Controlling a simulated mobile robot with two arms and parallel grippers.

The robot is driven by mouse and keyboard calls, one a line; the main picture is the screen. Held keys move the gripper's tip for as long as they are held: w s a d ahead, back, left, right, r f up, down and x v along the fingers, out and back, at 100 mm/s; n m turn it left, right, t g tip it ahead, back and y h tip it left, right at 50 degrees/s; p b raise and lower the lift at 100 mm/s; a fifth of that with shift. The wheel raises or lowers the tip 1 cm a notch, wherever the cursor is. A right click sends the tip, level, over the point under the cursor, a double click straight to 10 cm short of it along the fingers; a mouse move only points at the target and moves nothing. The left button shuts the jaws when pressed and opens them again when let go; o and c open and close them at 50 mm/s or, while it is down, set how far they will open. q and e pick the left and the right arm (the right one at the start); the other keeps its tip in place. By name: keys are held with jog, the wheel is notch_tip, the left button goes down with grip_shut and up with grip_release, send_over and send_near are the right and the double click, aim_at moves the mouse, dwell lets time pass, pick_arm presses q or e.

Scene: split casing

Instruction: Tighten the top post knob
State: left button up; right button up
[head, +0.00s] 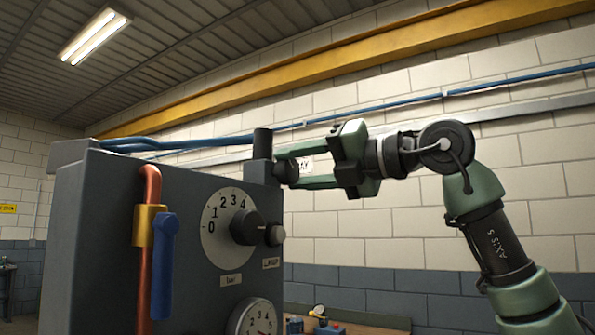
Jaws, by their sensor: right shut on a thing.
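The grey casing (110,220) fills the left of the head view. A dark upright post (263,143) stands at its top right corner, with a dark knob (288,173) sticking out to the right of the post's base. My right gripper (284,169) comes in from the right, its green fingers above and below the knob, and is shut on it. The fingers partly hide the knob, and I cannot tell how tight it is. My left gripper is out of view.
The casing's front carries a dial marked from 0 (219,240) with a black pointer knob (245,228), a gauge (258,318), a red pipe (147,270) and a blue lever (163,265). A bench (350,322) with small items stands behind.

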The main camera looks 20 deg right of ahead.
jog(key=m+b, duration=0.1)
jog(key=m, duration=0.3)
jog(key=shift+d+f+m, duration=0.1)
jog(key=shift+m, duration=0.2)
jog(key=shift+m+b, duration=0.65)
jog(key=shift+m, duration=1.25)
jog(key=o, duration=1.3)
jog(key=shift+w, duration=0.1)
jog(key=shift+o, duration=0.2)
